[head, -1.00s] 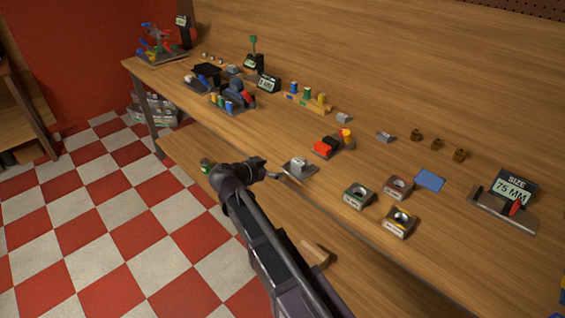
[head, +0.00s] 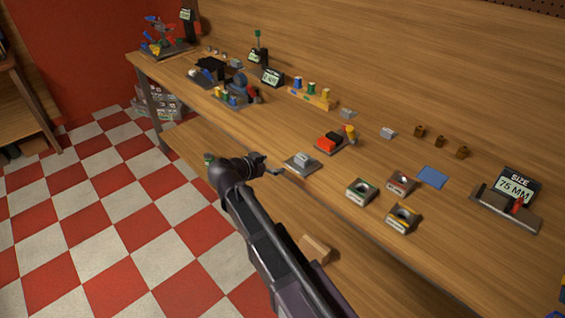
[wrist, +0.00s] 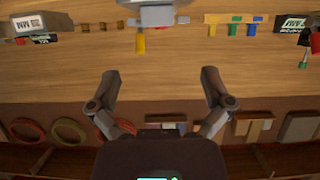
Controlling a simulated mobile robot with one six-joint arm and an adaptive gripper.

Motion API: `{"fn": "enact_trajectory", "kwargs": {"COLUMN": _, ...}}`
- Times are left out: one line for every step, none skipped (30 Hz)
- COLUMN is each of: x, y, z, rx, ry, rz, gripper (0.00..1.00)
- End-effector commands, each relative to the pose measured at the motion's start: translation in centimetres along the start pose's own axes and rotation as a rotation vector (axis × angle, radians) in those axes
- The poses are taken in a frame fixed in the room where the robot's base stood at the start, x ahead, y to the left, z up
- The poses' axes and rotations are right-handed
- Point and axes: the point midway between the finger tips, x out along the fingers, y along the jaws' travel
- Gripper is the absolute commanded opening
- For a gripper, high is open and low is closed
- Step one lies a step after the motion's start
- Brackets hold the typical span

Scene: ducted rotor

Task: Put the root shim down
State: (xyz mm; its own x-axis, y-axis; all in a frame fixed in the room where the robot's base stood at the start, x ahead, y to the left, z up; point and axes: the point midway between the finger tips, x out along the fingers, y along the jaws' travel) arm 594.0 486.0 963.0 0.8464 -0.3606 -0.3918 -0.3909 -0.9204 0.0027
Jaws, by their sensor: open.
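My gripper (wrist: 160,77) is open, with nothing between its fingers in the wrist view. In the head view, it (head: 275,171) is at the bench's front edge, just left of a grey plate (head: 291,166). A small light-grey block (head: 302,159) sits on that plate; I cannot tell for sure whether it is the root shim. In the wrist view, a grey piece (wrist: 155,13) is cut off at the top edge, beyond and apart from the fingertips.
A wooden block (head: 316,249) lies lower, beside my arm. Bare bench top lies behind the plate.

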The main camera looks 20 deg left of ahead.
Motion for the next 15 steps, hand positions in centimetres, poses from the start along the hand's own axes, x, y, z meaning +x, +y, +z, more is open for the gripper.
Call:
{"fn": "enact_trajectory", "kwargs": {"x": 0.1, "y": 0.0, "z": -0.3, "rx": -0.001, "ry": -0.011, "rz": 0.005, "gripper": 1.0}}
{"fn": "enact_trajectory", "kwargs": {"x": 0.2, "y": 0.0, "z": -0.5, "rx": -0.001, "ry": -0.02, "rz": 0.009, "gripper": 1.0}}
{"fn": "enact_trajectory", "kwargs": {"x": 0.5, "y": 0.0, "z": -0.7, "rx": -0.004, "ry": -0.034, "rz": 0.015, "gripper": 1.0}}
{"fn": "enact_trajectory", "kwargs": {"x": 0.7, "y": 0.0, "z": -0.9, "rx": -0.005, "ry": -0.049, "rz": 0.02, "gripper": 1.0}}
{"fn": "enact_trajectory", "kwargs": {"x": 0.9, "y": 0.1, "z": -1.1, "rx": -0.007, "ry": -0.064, "rz": 0.026, "gripper": 1.0}}
{"fn": "enact_trajectory", "kwargs": {"x": 1.2, "y": 0.1, "z": -1.4, "rx": -0.008, "ry": -0.09, "rz": 0.035, "gripper": 1.0}}
{"fn": "enact_trajectory", "kwargs": {"x": 1.5, "y": 0.1, "z": -1.6, "rx": -0.011, "ry": -0.11, "rz": 0.041, "gripper": 1.0}}
{"fn": "enact_trajectory", "kwargs": {"x": 1.8, "y": 0.1, "z": -1.8, "rx": -0.014, "ry": -0.133, "rz": 0.048, "gripper": 1.0}}
{"fn": "enact_trajectory", "kwargs": {"x": 2.2, "y": 0.2, "z": -2.2, "rx": -0.015, "ry": -0.166, "rz": 0.059, "gripper": 1.0}}
{"fn": "enact_trajectory", "kwargs": {"x": 2.5, "y": 0.2, "z": -2.4, "rx": -0.018, "ry": -0.194, "rz": 0.066, "gripper": 1.0}}
{"fn": "enact_trajectory", "kwargs": {"x": 2.8, "y": 0.3, "z": -2.7, "rx": -0.021, "ry": -0.223, "rz": 0.074, "gripper": 1.0}}
{"fn": "enact_trajectory", "kwargs": {"x": 3.3, "y": 0.4, "z": -3.0, "rx": -0.024, "ry": -0.262, "rz": 0.084, "gripper": 1.0}}
{"fn": "enact_trajectory", "kwargs": {"x": 3.6, "y": 0.4, "z": -3.3, "rx": -0.026, "ry": -0.293, "rz": 0.09, "gripper": 1.0}}
{"fn": "enact_trajectory", "kwargs": {"x": 3.9, "y": 0.4, "z": -3.6, "rx": -0.027, "ry": -0.324, "rz": 0.096, "gripper": 1.0}}
{"fn": "enact_trajectory", "kwargs": {"x": 4.3, "y": 0.5, "z": -3.9, "rx": -0.03, "ry": -0.366, "rz": 0.103, "gripper": 1.0}}
